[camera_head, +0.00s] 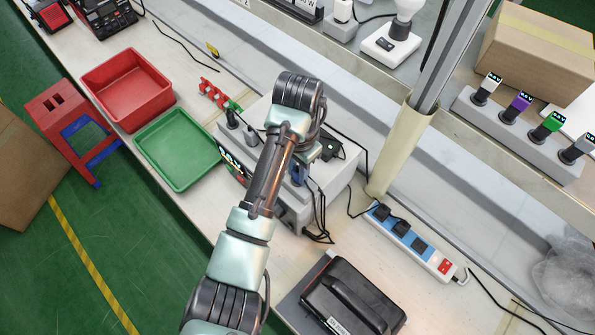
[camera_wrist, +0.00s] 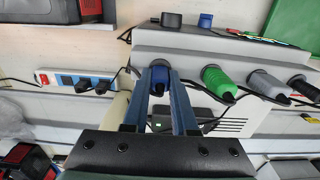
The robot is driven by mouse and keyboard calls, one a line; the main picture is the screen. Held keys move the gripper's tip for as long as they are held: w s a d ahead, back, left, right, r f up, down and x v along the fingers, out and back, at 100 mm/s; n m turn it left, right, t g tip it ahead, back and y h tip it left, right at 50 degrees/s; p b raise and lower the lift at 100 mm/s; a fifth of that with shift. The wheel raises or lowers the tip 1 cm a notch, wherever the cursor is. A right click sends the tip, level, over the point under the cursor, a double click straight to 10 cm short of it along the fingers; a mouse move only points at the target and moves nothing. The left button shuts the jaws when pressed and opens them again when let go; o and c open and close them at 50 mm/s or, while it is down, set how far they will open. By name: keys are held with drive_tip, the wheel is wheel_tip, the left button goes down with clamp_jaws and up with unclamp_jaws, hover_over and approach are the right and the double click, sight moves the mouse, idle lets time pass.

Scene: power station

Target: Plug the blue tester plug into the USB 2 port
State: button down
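The blue tester plug (camera_wrist: 160,80) stands in a row on the light grey tester box in the wrist view, left of a green plug (camera_wrist: 218,82) and a grey plug (camera_wrist: 268,84). My gripper (camera_wrist: 160,72) has its two blue fingers on either side of the blue plug, tips level with it. Whether they press on it is not clear. In the head view the tester box (camera_head: 335,180) is partly behind my arm, and a blue part (camera_head: 299,173) shows beside my wrist. I cannot pick out a port marked USB 2.
A green tray (camera_head: 178,150) and red bin (camera_head: 127,85) stand left of the box. A black case (camera_head: 352,300) lies near the front, and a blue-white power strip (camera_head: 410,240) lies right. A post (camera_head: 400,150) rises behind. Dark cables hang from the box's right side.

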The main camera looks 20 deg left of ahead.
drive_tip(key=shift+r, duration=0.1)
drive_tip(key=shift+r+p, duration=2.95)
drive_tip(key=shift+p, duration=0.35)
